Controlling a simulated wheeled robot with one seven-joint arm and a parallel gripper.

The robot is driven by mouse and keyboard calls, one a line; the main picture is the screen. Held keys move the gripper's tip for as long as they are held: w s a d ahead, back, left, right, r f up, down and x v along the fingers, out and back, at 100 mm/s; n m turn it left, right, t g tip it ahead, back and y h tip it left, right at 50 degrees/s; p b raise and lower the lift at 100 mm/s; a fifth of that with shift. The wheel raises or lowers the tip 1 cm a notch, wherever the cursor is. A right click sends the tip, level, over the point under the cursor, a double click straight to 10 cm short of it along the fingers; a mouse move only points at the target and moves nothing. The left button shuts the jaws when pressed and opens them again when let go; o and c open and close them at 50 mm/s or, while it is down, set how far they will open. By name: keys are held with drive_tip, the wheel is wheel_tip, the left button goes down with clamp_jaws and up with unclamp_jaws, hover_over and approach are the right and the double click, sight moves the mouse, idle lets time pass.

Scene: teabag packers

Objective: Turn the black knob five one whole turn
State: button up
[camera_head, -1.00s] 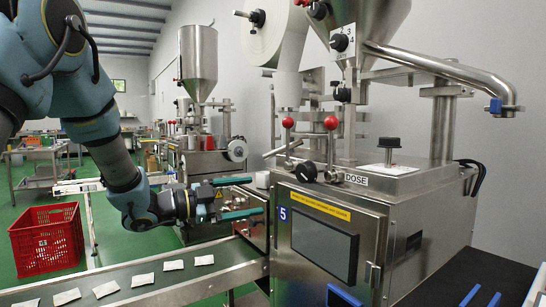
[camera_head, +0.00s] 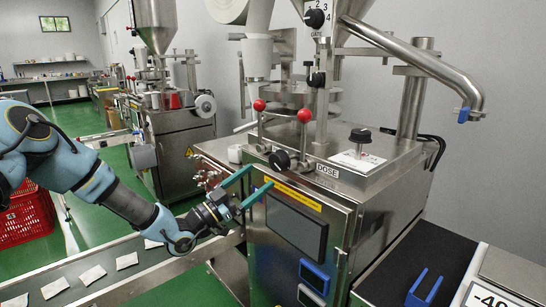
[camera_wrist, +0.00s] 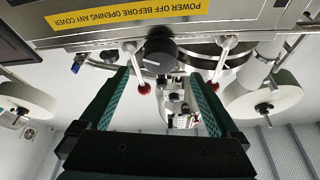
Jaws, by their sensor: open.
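The black knob (camera_head: 280,160) beside the DOSE label (camera_head: 327,170) is on the front top edge of the steel machine (camera_head: 340,207). It carries a white pointer line. In the wrist view the black knob (camera_wrist: 160,52) shows ahead, between the two green fingers and beyond their tips. My gripper (camera_head: 261,177) is open and empty, in front of the machine's upper left front, a little below and left of the knob. Its fingers (camera_wrist: 160,76) are spread to both sides of the knob in the wrist view and do not appear to touch it.
Red ball-topped levers (camera_head: 304,115) stand close to the knob. A GATE knob (camera_head: 315,18) and a black-topped knob (camera_head: 360,136) are higher and to the right. A conveyor (camera_head: 150,282) with teabags runs below my arm. A red crate (camera_head: 27,218) stands left.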

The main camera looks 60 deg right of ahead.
sight(274, 165)
drive_tip(key=p+x, duration=0.3)
drive_tip(key=x, duration=0.5)
drive_tip(key=c, duration=1.4)
drive_tip(key=shift+o, duration=0.2)
